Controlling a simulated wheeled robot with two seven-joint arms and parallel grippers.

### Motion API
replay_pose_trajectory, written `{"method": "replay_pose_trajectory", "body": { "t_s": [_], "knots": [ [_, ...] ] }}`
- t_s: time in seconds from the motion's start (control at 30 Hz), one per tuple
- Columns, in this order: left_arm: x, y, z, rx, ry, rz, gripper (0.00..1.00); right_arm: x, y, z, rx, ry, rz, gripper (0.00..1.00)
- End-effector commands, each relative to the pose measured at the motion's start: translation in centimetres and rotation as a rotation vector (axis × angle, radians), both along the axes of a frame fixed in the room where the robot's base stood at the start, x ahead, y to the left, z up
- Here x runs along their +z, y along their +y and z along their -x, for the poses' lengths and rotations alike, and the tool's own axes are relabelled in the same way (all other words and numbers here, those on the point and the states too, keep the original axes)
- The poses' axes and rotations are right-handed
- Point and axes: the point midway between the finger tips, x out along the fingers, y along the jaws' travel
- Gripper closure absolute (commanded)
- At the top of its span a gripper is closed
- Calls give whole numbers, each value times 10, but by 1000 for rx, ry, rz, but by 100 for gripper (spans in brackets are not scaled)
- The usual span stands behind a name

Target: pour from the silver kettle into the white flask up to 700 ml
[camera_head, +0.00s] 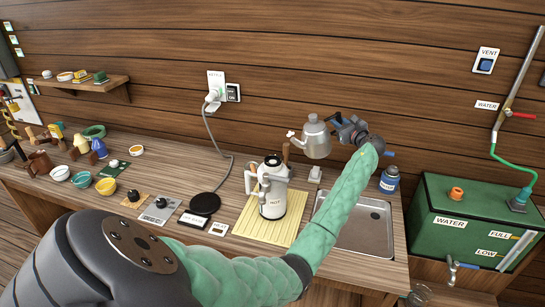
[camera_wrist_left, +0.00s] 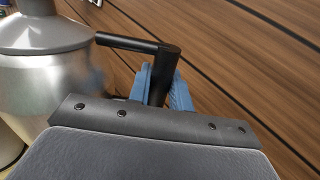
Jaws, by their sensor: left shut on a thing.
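The silver kettle (camera_head: 317,140) hangs in the air over the back of the counter, about upright, with its spout to the left. My left gripper (camera_head: 343,130) is shut on its dark handle, on the kettle's right side. In the left wrist view the kettle's body (camera_wrist_left: 45,75) is at the left and blue finger pads (camera_wrist_left: 160,88) close around the black handle. The white flask (camera_head: 272,200) stands on the slatted yellow mat (camera_head: 240,231), left of and lower than the kettle. The flask's inside and fill level cannot be made out. My right gripper is not in view.
A metal sink (camera_head: 365,230) lies right of the mat, partly behind my green-sleeved arm. A blue jar (camera_head: 389,180) and a green water tank (camera_head: 460,215) stand farther right. A black round base (camera_head: 205,205) with a cord, small cards and bowls fill the left side.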

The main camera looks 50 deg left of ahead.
Motion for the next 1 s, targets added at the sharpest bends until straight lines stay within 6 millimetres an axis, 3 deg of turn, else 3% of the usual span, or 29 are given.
{"method": "replay_pose_trajectory", "body": {
  "t_s": [0.37, 1.0],
  "knots": [
    [-6, 5, 13, 0, -102, 33, 100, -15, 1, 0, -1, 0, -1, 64],
    [-5, 8, 23, 1, -105, 33, 100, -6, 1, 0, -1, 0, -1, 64]
  ]
}}
